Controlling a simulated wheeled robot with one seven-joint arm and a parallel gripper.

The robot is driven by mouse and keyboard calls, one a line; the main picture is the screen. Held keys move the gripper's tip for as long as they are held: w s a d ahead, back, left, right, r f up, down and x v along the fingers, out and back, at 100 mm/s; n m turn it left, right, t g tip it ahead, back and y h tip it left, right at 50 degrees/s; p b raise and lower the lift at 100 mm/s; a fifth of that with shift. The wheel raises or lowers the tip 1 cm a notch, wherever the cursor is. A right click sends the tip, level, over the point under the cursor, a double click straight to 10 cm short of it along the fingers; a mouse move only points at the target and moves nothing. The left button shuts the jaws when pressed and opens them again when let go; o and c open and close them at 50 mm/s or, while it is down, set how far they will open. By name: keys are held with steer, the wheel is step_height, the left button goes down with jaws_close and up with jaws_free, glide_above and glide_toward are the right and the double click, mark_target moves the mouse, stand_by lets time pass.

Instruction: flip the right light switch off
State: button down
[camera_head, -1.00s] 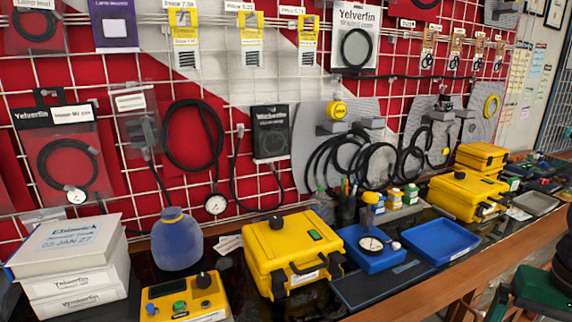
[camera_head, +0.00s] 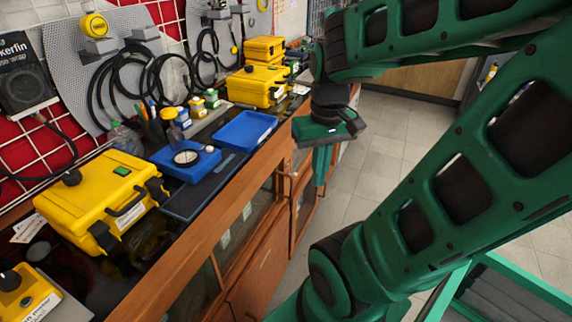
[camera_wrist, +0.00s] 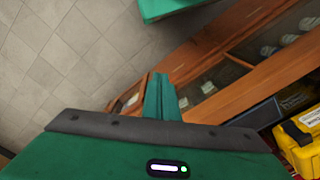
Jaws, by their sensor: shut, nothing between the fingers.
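No light switch can be made out in either view. My gripper (camera_head: 320,180) is green and hangs pointing down in front of the wooden bench (camera_head: 205,240), to the right of its top edge. Its fingers are together and hold nothing. In the wrist view my gripper (camera_wrist: 160,88) shows its shut fingers over the tiled floor and the bench front. My green arm fills the right side of the head view and hides part of the room there.
A yellow case (camera_head: 95,200), a blue device with a gauge (camera_head: 190,172) and a blue tray (camera_head: 240,138) stand on the bench. More yellow cases (camera_head: 250,87) stand farther back. Open tiled floor (camera_head: 385,155) lies right of the bench.

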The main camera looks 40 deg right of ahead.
steer(key=w+d+f+n+t, duration=0.1)
steer(key=w+d+f+n, duration=0.3)
steer(key=w+d, duration=0.3)
steer(key=w+d+f+n+t+h, duration=0.1)
steer(key=w+d+f+n, duration=0.3)
steer(key=w+d, duration=0.4)
steer(key=w+n, duration=0.1)
steer(key=w, duration=0.4)
steer(key=shift+w+d+f, duration=0.15)
steer(key=shift+w+d, duration=0.05)
steer(key=shift+d, duration=0.1)
steer(key=x, duration=1.4)
steer(key=shift+w, duration=0.15)
